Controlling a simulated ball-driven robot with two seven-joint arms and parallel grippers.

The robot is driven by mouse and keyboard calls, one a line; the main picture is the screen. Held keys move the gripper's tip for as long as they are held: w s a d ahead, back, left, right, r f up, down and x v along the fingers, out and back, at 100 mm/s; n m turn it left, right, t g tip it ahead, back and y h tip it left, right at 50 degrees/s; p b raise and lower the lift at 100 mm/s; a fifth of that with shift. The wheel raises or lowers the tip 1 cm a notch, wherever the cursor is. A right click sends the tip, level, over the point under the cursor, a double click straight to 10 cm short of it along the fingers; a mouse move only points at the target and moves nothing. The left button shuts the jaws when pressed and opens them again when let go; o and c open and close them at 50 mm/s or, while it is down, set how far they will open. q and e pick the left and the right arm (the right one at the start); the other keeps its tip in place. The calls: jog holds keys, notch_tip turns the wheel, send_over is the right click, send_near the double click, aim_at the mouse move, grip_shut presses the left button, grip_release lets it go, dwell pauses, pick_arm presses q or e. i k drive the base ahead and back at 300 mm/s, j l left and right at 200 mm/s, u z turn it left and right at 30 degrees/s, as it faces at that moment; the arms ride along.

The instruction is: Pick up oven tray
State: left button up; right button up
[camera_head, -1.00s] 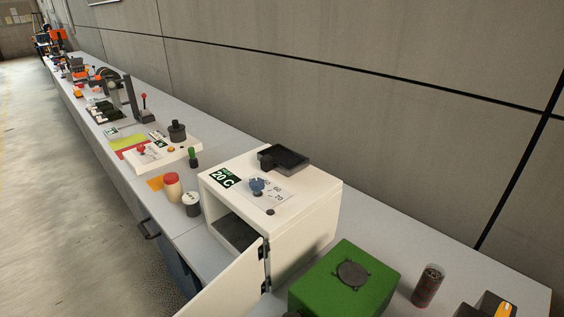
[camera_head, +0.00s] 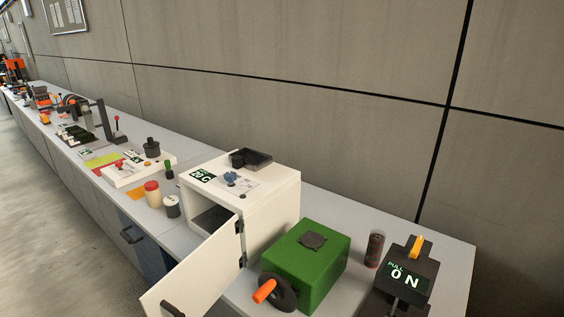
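A black tray (camera_head: 254,160) with a dark block-like handle (camera_head: 238,158) at its left end lies on top of the white oven (camera_head: 270,205). The oven stands on the long bench, with a blue knob (camera_head: 231,178) and a green "20 C" label on its top. Its door (camera_head: 205,268) hangs open toward the front, and the inside is dark, so I cannot tell what is in it. Neither of my grippers shows in this view.
Right of the oven stand a green box (camera_head: 310,262) with an orange-handled wheel (camera_head: 266,291), a dark cylinder (camera_head: 375,249) and a black "PULL ON" switch box (camera_head: 403,280). Floor (camera_head: 60,230) is clear at left.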

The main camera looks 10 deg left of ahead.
aim_at(253, 160)
jog(key=j+z, duration=0.15)
jog(key=z, duration=0.25)
jog(key=i+j+z, duration=0.1)
jog(key=z, duration=0.3)
jog(key=j+z, duration=0.5)
jog(key=z, duration=0.25)
